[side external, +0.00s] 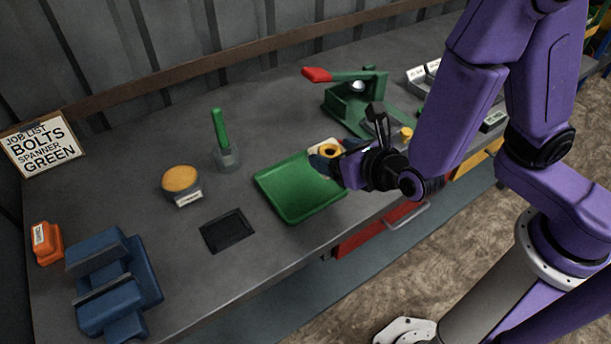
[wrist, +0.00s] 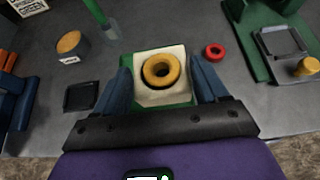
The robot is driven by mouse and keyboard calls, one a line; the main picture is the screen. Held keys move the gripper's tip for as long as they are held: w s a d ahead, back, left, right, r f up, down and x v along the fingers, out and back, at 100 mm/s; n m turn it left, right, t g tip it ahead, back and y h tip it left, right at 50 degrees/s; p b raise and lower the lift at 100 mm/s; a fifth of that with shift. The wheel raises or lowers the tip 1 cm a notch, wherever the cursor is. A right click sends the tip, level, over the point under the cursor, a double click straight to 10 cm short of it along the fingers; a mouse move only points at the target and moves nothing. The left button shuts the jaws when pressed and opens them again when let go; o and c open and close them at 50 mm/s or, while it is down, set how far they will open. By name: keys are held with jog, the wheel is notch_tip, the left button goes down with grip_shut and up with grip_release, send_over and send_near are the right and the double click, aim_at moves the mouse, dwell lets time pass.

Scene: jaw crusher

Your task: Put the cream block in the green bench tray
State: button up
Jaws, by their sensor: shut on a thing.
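The cream block (wrist: 172,98) is between my gripper's blue fingers (wrist: 161,84), with a yellow ring (wrist: 161,61) on its top face. My gripper (side external: 328,157) is shut on the block. In the side view only a pale corner of the block (side external: 318,146) shows behind the fingers, near the tray's far right corner. The green bench tray (side external: 297,190) lies flat on the bench and looks empty. In the wrist view a little of the tray (wrist: 132,62) shows around the block. The height of the block above the tray is hard to tell.
A red ring (wrist: 215,51) lies just right of the block in the wrist view. A green press with a red handle (side external: 350,100) stands behind.

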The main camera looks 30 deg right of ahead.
jog(key=shift+w+a+f, duration=0.3)
jog(key=shift+w, duration=0.25)
jog(key=w+f, duration=0.1)
jog(key=f, duration=0.1)
jog(key=w+a+f, duration=0.1)
jog(key=w, duration=0.1)
jog(key=w+a+f, duration=0.1)
jog(key=f, duration=0.1)
jog(key=shift+w+a+f, duration=0.2)
jog(key=shift+f, duration=0.15)
jog(key=shift+w+a+f, duration=0.1)
jog(key=shift+f, duration=1.6)
jog(key=shift+f, duration=0.1)
jog(key=o, duration=1.3)
jog(key=shift+c, duration=0.2)
